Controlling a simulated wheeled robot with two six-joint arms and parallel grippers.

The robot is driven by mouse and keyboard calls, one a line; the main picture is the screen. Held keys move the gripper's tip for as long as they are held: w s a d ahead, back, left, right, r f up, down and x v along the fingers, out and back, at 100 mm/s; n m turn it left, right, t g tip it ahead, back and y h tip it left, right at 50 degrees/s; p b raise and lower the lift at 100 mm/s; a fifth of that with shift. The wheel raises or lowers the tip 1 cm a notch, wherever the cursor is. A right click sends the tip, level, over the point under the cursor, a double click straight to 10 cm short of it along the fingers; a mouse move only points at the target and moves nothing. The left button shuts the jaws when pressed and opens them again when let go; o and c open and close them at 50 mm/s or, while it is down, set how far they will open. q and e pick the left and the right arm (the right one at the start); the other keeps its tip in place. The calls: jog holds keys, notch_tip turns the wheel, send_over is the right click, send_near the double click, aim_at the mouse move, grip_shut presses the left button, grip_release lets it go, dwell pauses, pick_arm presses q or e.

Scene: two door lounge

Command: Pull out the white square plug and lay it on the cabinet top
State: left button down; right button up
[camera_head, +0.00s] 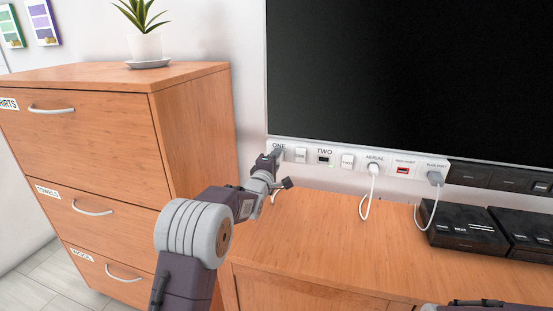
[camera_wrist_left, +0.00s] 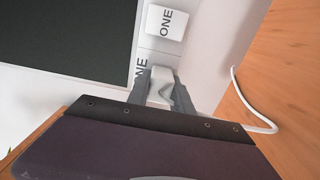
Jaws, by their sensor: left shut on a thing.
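My left gripper (camera_head: 274,156) is at the left end of the white socket strip (camera_head: 300,142) under the screen, by the label ONE. In the left wrist view its fingers (camera_wrist_left: 166,90) are shut on the white square plug (camera_wrist_left: 160,82), which is mostly hidden between them. The plug is against or very close to the strip; I cannot tell how deep it sits. A white cable (camera_wrist_left: 236,90) loops beside the gripper. The cabinet top (camera_head: 310,235) is wooden and lies below the strip.
A white plug (camera_head: 373,168) at AERIAL and a grey plug (camera_head: 435,178) at BLUE PORT have cables hanging to the cabinet top. Black boxes (camera_head: 466,232) stand at its right. A drawer unit (camera_head: 190,120) with a potted plant (camera_head: 146,47) rises at left. The cabinet's middle is mostly clear.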

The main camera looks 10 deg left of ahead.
pick_arm(q)
jog(key=shift+s+f, duration=0.1)
jog(key=shift+s, duration=0.15)
jog(key=shift+s+b, duration=0.4)
jog(key=shift+s, duration=0.1)
jog(key=shift+s+a+b, duration=0.1)
jog(key=shift+s+b, duration=0.9)
jog(key=shift+s, duration=1.25)
